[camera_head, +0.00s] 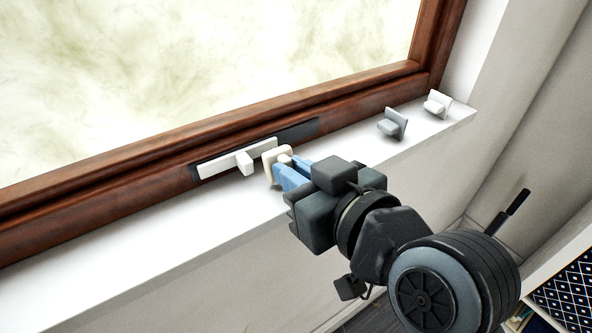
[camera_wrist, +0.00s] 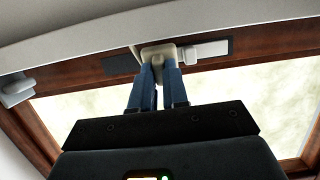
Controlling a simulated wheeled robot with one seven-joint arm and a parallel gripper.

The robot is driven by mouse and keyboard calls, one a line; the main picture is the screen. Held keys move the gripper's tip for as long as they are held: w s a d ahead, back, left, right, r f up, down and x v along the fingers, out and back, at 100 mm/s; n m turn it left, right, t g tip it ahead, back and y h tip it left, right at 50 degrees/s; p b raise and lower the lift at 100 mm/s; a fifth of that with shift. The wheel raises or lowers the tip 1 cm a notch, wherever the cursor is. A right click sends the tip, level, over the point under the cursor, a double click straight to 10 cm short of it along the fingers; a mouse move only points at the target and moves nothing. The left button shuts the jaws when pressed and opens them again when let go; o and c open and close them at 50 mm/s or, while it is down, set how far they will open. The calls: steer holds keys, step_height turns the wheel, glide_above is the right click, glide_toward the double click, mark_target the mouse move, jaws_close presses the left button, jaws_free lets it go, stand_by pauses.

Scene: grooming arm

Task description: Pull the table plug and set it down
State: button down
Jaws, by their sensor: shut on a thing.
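My gripper (camera_head: 290,165) is shut on a cream plug (camera_head: 270,154), with its blue fingers on either side of the plug's knob. The plug is at the dark strip (camera_head: 299,131) along the bottom of the brown window frame. I cannot tell whether it still touches the strip. In the wrist view the fingers (camera_wrist: 159,72) hold the same plug (camera_wrist: 156,50) in front of the strip (camera_wrist: 121,65). The fingers hide part of the knob. I cannot tell from any marking which plug is the table plug.
A long white plug (camera_head: 215,165) with a knob sits on the strip just left of the held plug. A grey plug (camera_head: 392,124) and a white plug (camera_head: 437,103) stand on the white sill (camera_head: 130,247) to the right. The sill's left part is clear.

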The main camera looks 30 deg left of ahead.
steer(key=c, duration=1.1)
jaws_free()
steer(key=shift+o, duration=0.2)
steer(key=v, duration=0.7)
steer(key=shift+s+d, duration=0.2)
steer(key=shift+d, duration=0.15)
steer(key=shift+r, duration=0.1)
steer(key=s+d+f+m+t+h, duration=0.2)
steer(key=d+f+m+t+h, duration=0.25)
steer(key=d+f, duration=0.4)
steer(key=s+d+f+m+t+h, duration=0.25)
steer(key=d+f+m, duration=0.3)
steer(key=d, duration=0.55)
steer(key=s+d+m+t+h, duration=0.1)
steer(key=s+d+h, duration=0.2)
steer(key=s+d, duration=0.3)
steer(key=s+d+m+t+h, duration=0.1)
steer(key=s+d+h, duration=0.3)
steer(key=s, duration=0.9)
steer(key=d+m, duration=0.1)
steer(key=d, duration=0.2)
steer(key=shift+s+d+r, duration=0.2)
steer(key=shift+s+r, duration=0.1)
